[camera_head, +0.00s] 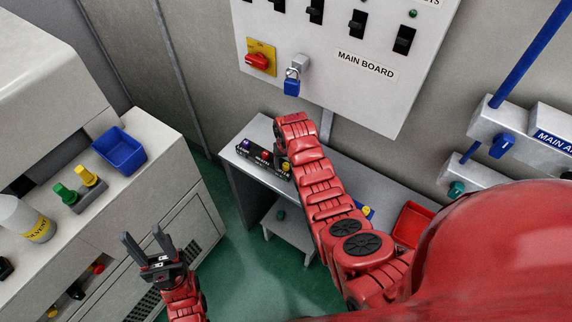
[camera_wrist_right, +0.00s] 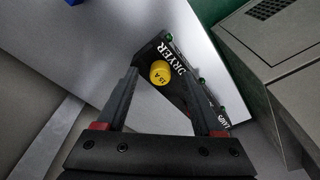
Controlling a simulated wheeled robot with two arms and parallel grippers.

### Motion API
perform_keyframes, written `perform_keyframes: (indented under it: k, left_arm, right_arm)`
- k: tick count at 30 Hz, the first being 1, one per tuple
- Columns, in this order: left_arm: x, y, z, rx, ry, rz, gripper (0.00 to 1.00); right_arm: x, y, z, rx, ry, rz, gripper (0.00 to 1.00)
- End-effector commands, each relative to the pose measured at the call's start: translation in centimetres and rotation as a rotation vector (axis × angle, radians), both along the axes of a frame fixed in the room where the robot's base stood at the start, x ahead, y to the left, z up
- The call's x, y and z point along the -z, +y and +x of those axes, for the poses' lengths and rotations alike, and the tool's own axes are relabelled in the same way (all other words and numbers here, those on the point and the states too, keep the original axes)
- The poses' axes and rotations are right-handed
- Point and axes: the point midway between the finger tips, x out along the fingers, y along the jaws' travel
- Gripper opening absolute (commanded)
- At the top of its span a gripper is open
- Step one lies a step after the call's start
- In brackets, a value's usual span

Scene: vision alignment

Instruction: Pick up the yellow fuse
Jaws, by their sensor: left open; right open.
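The yellow fuse (camera_wrist_right: 160,72), marked "15 A", stands in a black fuse block (camera_wrist_right: 179,80) at the DRYER label in the right wrist view. In the head view the yellow fuse (camera_head: 285,166) shows at the right end of the black block (camera_head: 262,156), beside my right gripper. My right gripper (camera_wrist_right: 160,84) is open, with its fingers on either side of the fuse in the picture; I cannot tell whether they touch it. My left gripper (camera_head: 143,240) is open and empty, over the green floor by the left cabinet.
The block lies on a grey table (camera_head: 237,150) below the MAIN BOARD panel (camera_head: 340,60). A red bin (camera_head: 411,224) stands further right on the table. On the left counter are a blue bin (camera_head: 120,150), yellow and green plugs (camera_head: 84,175) and a bottle (camera_head: 25,218).

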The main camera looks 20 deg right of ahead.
Motion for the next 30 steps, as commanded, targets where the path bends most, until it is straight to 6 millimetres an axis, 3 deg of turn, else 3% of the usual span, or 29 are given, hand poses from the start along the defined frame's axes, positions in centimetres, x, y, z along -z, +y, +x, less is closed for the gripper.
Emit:
perform_keyframes:
  k: [12,24,30]
  left_arm:
    - [-0.35,0.00,0.00,0.000,0.000,0.000,0.50]
    - [-0.35,0.00,0.00,0.000,0.000,0.000,0.50]
    - [-0.35,0.00,0.00,0.000,0.000,0.000,0.50]
  right_arm:
    - [0.83,0.01,0.11,0.000,-0.002,0.000,0.68]
    - [0.84,0.00,0.10,0.000,-0.001,0.000,0.00]
    - [0.84,-0.01,0.08,0.000,-0.001,0.000,0.00]
